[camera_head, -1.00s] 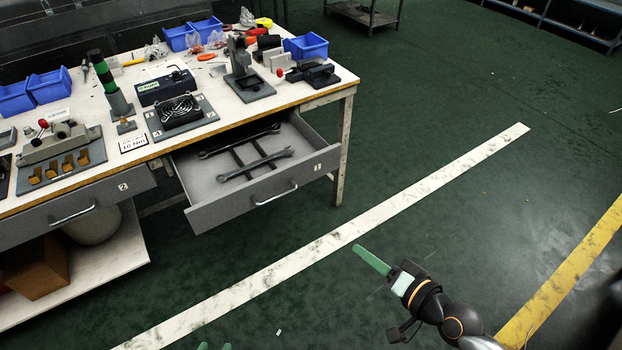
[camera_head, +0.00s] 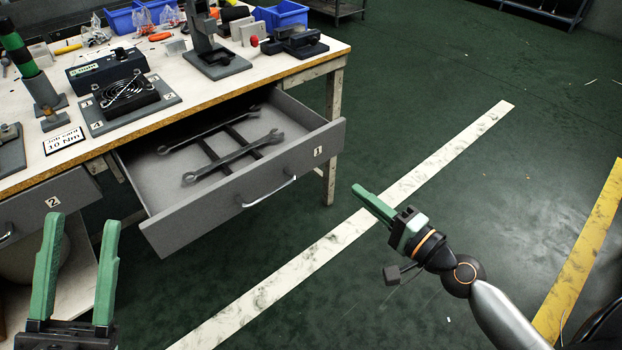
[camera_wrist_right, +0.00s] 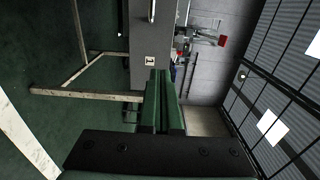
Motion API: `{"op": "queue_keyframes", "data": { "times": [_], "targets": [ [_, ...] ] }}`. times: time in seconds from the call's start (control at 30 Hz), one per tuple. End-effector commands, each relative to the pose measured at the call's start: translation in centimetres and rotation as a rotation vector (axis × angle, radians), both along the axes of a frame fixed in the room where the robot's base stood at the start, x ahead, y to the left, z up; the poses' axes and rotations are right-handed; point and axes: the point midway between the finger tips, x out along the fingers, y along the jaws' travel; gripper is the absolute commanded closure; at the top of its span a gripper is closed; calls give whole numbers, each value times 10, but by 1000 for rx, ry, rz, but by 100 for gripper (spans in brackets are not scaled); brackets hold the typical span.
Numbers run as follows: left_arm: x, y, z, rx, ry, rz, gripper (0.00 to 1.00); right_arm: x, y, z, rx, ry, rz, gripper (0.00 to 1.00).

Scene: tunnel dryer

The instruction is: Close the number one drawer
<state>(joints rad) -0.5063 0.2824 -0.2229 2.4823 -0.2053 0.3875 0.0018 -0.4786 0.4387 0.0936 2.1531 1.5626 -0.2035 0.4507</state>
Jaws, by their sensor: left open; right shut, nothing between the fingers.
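The number one drawer (camera_head: 230,200) is a grey drawer pulled out under the workbench, with a label "1" and a metal bar handle (camera_head: 269,191) on its front. Wrenches (camera_head: 233,157) lie inside it. My right gripper (camera_head: 357,190) is shut and empty, to the right of the drawer front and apart from it. In the right wrist view its green fingers (camera_wrist_right: 163,85) point toward the drawer front (camera_wrist_right: 140,60) with its "1" label. My left gripper (camera_head: 80,222) is open and empty at the lower left, in front of the number two drawer.
The number two drawer (camera_head: 45,208) is at the left. The bench top (camera_head: 195,92) carries a fan plate (camera_head: 128,100), a black box (camera_head: 106,70), a vise (camera_head: 294,42) and blue bins. A bench leg (camera_head: 332,130) stands right of the drawer. The green floor in front is clear.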

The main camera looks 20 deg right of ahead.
Motion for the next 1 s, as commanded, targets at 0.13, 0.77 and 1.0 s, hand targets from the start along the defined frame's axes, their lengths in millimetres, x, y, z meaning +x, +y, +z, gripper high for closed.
{"op": "queue_keyframes", "data": {
  "times": [0.13, 0.77, 1.0],
  "targets": [
    [-14, -2, 8, -2, -78, -17, 50, 1, 0, -11, 0, 0, 0, 100],
    [-12, 1, 38, 22, -85, 17, 50, 80, 29, -7, 3, -1, 0, 100],
    [6, 4, 18, 22, 23, 39, 50, 115, 42, -8, 0, -1, 0, 100]
  ]
}}
